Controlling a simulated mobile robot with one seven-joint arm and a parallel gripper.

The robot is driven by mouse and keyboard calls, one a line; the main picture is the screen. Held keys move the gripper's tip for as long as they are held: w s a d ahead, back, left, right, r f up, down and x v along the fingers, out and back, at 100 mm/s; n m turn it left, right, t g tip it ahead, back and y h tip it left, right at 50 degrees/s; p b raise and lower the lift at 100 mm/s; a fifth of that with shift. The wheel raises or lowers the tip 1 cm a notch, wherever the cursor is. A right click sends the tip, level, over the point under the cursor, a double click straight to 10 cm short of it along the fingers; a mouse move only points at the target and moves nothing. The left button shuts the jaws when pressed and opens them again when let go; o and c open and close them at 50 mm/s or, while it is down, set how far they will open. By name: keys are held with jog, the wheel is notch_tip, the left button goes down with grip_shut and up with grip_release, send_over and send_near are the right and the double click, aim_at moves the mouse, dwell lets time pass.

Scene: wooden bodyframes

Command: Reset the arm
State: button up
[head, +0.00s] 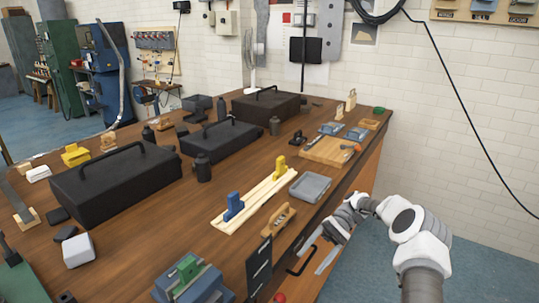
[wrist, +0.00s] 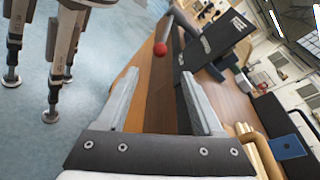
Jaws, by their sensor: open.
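My arm (head: 408,225) reaches in from the lower right and bends down toward the bench's front edge. My gripper (head: 308,258) is at that edge, beside a black handle, with its fingers pointing down and to the left. In the wrist view my gripper (wrist: 160,80) is open, the two grey fingers are wide apart and nothing is between their tips. The bench's wooden edge and front lie beyond the fingers. I cannot tell whether a finger touches the bench.
The wooden bench (head: 150,235) holds black toolboxes (head: 115,183), a blue vise (head: 190,280), a grey tray (head: 310,187) and wooden strips with blue and yellow blocks (head: 252,200). A red knob (wrist: 160,48) is ahead of the fingers. Blue floor right of the bench is clear.

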jog(key=s+a+r+t+h, duration=0.2)
jog(key=r+h, duration=0.1)
jog(key=r, duration=0.3)
jog(key=s+a+r+n+t+h, duration=0.1)
jog(key=s+r+t+h, duration=0.15)
jog(key=r, duration=0.25)
jog(key=s+a+r+t+h, duration=0.2)
jog(key=r+h, duration=0.1)
jog(key=r, duration=0.3)
jog(key=s+d+r+t+h, duration=0.1)
jog(key=s+r+t, duration=0.1)
jog(key=s, duration=0.4)
jog(key=s+d+r+t, duration=0.1)
jog(key=s+r+t, duration=0.2)
jog(key=s+t, duration=0.1)
jog(key=s+d+r+n+t+h+p, duration=0.1)
jog(key=s+r+t, duration=0.1)
jog(key=s, duration=0.5)
jog(key=shift+s+r+t+h, duration=0.2)
jog(key=shift+s+t+h, duration=0.15)
jog(key=shift+t, duration=0.5)
